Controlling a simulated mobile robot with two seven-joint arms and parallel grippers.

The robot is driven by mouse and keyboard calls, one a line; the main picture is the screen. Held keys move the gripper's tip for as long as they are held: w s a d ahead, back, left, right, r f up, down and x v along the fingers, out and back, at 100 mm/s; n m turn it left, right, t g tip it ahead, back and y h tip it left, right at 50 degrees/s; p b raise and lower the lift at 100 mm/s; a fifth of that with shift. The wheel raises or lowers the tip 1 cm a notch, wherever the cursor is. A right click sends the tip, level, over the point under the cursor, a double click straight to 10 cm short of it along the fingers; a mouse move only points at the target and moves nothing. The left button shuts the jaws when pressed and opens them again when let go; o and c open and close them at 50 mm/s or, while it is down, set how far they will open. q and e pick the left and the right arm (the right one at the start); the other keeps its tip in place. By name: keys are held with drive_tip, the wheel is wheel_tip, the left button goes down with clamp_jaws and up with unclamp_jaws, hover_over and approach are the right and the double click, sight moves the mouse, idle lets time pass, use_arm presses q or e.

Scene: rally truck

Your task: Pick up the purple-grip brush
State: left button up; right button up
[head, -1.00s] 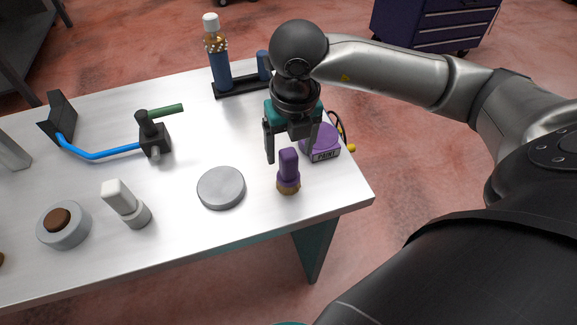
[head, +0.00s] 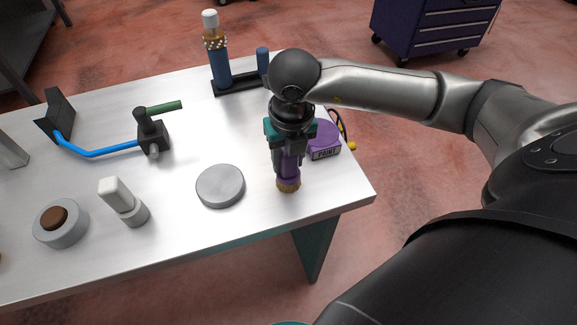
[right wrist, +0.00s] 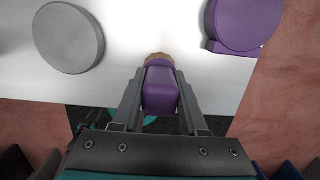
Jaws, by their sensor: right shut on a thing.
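The purple-grip brush (head: 288,182) stands upright on the table near its right front edge, its tan bristle end down. My right gripper (head: 289,165) is above it with its fingers around the purple grip, shut on it. In the right wrist view the purple grip (right wrist: 160,92) sits between the two fingers (right wrist: 160,105), with a bit of the tan bristles showing beyond it. The brush's lower end appears to be on the table. My left gripper is not in view.
A purple PAINT container (head: 325,142) is close behind and right of the brush. A grey disc (head: 220,186) lies to its left. A bottle (head: 217,60) in a black stand is farther back. The table (head: 190,225) has clear room at the front.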

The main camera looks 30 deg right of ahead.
clamp_jaws()
drive_tip(key=shift+r, duration=0.1)
wheel_tip(320, 180, up, 20)
drive_tip(key=p, duration=0.4)
